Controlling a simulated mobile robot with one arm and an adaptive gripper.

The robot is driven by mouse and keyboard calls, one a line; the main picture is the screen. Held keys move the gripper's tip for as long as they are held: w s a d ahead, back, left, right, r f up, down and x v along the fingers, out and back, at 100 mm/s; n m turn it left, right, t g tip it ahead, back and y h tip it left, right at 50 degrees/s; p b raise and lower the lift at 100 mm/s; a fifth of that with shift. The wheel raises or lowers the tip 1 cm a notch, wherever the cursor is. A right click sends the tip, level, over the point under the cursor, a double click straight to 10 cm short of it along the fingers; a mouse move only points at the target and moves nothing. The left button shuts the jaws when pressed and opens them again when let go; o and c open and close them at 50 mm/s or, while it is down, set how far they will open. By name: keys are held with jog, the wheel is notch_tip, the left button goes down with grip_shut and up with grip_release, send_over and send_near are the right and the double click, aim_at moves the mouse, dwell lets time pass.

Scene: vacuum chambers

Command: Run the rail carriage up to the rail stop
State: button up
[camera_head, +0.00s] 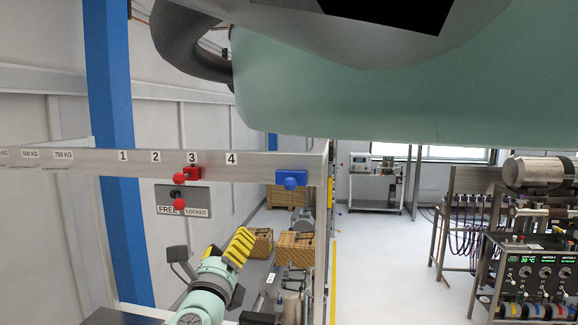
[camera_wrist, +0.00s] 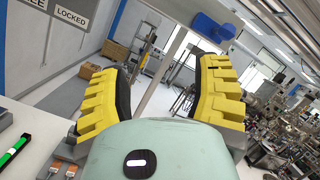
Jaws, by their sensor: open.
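A steel rail (camera_head: 262,164) carries the numbers 1 to 4. A red block (camera_head: 193,172) with a round red knob sits on it near mark 3. A blue block (camera_head: 291,176) with a blue knob is at its right end. No label tells which is carriage or stop. A grey FREE/LOCKED plate (camera_head: 197,199) with a red-knobbed lever hangs below; which word the lever marks is unclear. My gripper (camera_head: 240,246) is below the rail, right of the plate, open and empty. In the wrist view, its yellow fingers (camera_wrist: 163,72) are spread, with the blue block (camera_wrist: 207,27) beyond them.
A blue upright post (camera_head: 107,100) stands behind the rail. Wooden crates (camera_head: 295,248) stand on the floor beyond. A rack with control boxes (camera_head: 525,270) is at right, with clear floor (camera_head: 385,260) between. In the wrist view, brushes and a green-black tool (camera_wrist: 14,150) lie at lower left.

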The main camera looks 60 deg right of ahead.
jog(key=s+d+r+m+g+h+p, duration=0.1)
jog(key=s+d+r+m+g+h, duration=0.2)
jog(key=s+m, duration=0.5)
jog(key=p, duration=0.3)
send_near(288, 189)
jog(key=shift+n+y, duration=0.3)
jog(key=x, duration=0.3)
jog(key=r+x, duration=0.1)
jog(key=x, duration=0.2)
jog(key=shift+s+a, duration=0.1)
jog(key=shift+a, duration=0.1)
jog(key=shift+d, duration=0.35)
jog(key=shift+b+x, duration=0.8)
jog(key=shift+x, duration=0.25)
jog(key=shift+w+d+b, duration=0.4)
jog(key=shift+d+b, duration=0.35)
jog(key=shift+b, duration=0.15)
jog(key=shift+w+d+r+b, duration=0.1)
jog(key=shift+d+r+b, duration=0.35)
jog(key=shift+d+r, duration=0.1)
jog(key=shift+o, duration=0.2)
grip_shut()
